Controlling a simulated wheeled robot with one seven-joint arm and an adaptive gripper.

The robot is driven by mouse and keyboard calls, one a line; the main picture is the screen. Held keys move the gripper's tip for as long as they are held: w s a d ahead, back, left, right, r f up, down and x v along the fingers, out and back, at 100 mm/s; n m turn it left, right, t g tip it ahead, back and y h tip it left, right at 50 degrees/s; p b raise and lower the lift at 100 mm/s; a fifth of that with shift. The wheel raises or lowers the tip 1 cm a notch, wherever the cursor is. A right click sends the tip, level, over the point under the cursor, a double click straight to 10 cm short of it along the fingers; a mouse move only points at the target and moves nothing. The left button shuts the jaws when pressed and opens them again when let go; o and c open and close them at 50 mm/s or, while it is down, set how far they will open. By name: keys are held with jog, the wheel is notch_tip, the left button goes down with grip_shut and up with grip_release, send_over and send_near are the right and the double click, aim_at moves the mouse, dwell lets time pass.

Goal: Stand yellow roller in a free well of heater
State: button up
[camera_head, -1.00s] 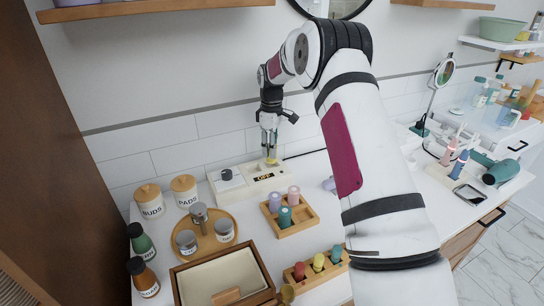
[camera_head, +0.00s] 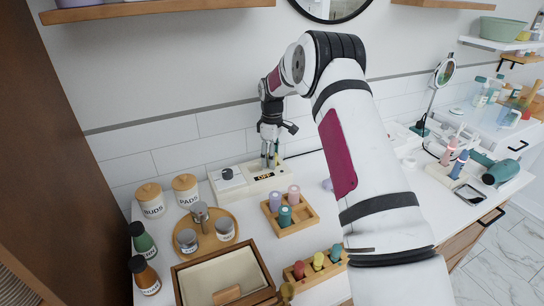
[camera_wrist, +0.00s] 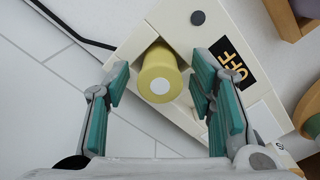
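The yellow roller (camera_wrist: 158,75) stands upright in a square well of the white heater (camera_wrist: 150,22), seen nearly end-on from above in the wrist view. My gripper (camera_wrist: 158,88) is open, with one teal-padded finger on each side of the roller. A clear gap shows at the left finger and a narrower one at the right. In the head view my gripper (camera_head: 271,163) is at the right part of the heater (camera_head: 240,190), beside its OFF display. The fingers largely hide the roller there. A dark knob-like piece (camera_head: 227,174) sits on the heater's left part.
A wooden rack (camera_head: 303,222) with purple, pink and teal rollers stands in front of the heater. A round tray (camera_head: 207,250) with jars is at left. The tiled wall (camera_head: 150,165) is close behind the heater.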

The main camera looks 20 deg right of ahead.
notch_tip(320, 180, up, 12)
jog(key=b, duration=0.2)
jog(key=shift+r, duration=0.15)
dwell(0.6)
